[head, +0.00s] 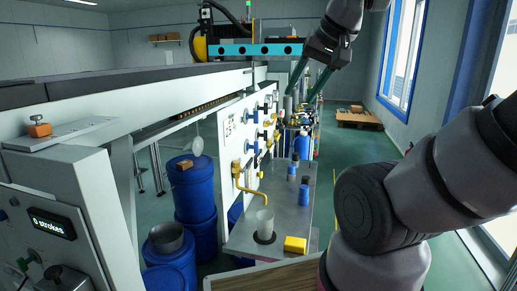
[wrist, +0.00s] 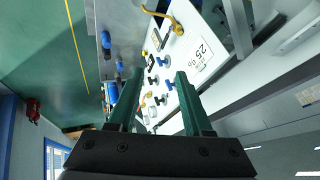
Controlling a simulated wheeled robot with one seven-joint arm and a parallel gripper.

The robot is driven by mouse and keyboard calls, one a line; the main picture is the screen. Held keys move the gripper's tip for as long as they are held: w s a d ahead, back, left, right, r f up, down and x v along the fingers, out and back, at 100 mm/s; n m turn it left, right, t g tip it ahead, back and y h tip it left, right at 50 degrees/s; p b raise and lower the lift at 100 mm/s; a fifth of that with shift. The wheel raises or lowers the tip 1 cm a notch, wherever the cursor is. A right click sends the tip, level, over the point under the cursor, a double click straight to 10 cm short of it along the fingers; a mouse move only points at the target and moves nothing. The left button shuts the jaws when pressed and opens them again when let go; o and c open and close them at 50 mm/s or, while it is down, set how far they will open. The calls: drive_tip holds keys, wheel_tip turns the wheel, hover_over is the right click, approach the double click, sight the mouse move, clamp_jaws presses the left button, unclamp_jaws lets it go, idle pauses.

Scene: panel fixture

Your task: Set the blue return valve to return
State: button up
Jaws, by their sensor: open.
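The white panel (head: 229,130) runs along the bench side and carries several small valve handles with blue parts. One blue handle (head: 250,147) shows on it in the head view. In the wrist view a blue handle (wrist: 169,85) shows between my fingers, with another (wrist: 164,61) nearby. I cannot tell which is the return valve, nor read its setting. My gripper (head: 301,94) is open and empty, fingers pointing down in front of the panel's far part. It also shows in the wrist view (wrist: 157,76), apart from the handles.
A yellow pipe (head: 239,182) sticks out of the panel. Blue drums (head: 193,190) stand left. The green floor to the right is partly free.

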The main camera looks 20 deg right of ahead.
idle(0.3)
drive_tip(key=shift+c, duration=0.4)
drive_tip(key=w+a+f+m+g+y, duration=0.3)
drive_tip(key=w+f+m+g+y, duration=0.15)
drive_tip(key=f+g, duration=0.2)
drive_tip(key=m+t+y, duration=0.8)
drive_tip(key=m+y, duration=0.1)
drive_tip(key=m, duration=0.6)
approach(256, 146)
drive_tip(key=x, duration=1)
drive_tip(key=shift+w+d+f, duration=0.15)
drive_tip(key=shift+w, duration=0.15)
